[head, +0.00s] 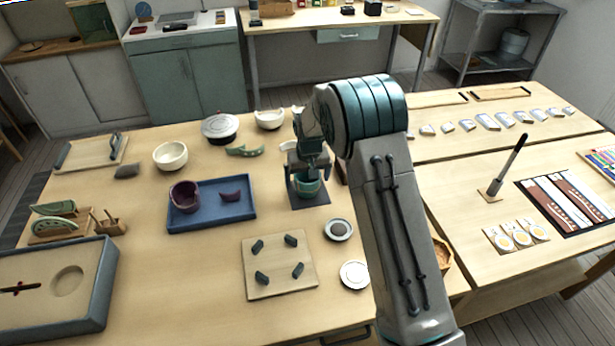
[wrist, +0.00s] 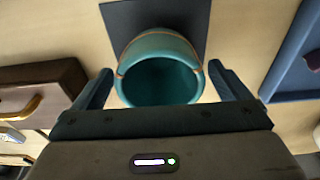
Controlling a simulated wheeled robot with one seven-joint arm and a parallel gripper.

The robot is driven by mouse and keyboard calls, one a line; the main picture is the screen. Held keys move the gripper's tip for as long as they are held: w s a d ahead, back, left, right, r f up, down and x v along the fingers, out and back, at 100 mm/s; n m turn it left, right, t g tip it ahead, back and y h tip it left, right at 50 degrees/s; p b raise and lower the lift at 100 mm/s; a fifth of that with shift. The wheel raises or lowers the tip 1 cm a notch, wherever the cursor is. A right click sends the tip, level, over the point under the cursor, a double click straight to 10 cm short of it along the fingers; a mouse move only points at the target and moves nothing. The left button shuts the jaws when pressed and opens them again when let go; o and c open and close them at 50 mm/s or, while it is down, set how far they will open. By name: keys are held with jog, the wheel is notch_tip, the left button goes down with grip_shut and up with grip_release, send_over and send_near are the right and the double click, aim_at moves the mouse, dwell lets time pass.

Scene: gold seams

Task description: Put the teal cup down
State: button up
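The teal cup (head: 307,187) with gold seams is upright over a dark square mat (head: 322,198) near the middle of the table. In the wrist view I look into its open mouth (wrist: 158,82), and part of the mat (wrist: 190,14) shows behind it. My gripper (head: 306,172) is above the cup, pointing down. I cannot tell whether the cup's base touches the mat.
A blue tray (head: 240,211) with a purple cup (head: 184,196) and a purple shard (head: 231,196) lies to the left. A board with several dark pegs (head: 281,283) and two small dishes (head: 338,229) are in front. White bowls and a teal shard (head: 245,151) stand behind.

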notch_tip(320, 180, up, 12)
jog(key=s+b, duration=0.1)
jog(key=s, duration=0.1)
jog(key=s+d+r, duration=0.5)
jog(key=d+r, duration=0.1)
jog(key=s+d+m, duration=0.1)
jog(key=s+d, duration=0.3)
jog(key=s, duration=0.5)
jog(key=s+d+r+m, duration=0.1)
jog(key=s+d, duration=0.3)
jog(key=s, duration=0.5)
jog(key=s+d+r+m+t, duration=0.1)
jog(key=s+d, duration=0.3)
jog(key=s, duration=0.5)
jog(key=shift+s+d, duration=0.15)
jog(key=shift+s, duration=0.2)
jog(key=shift+r, duration=0.1)
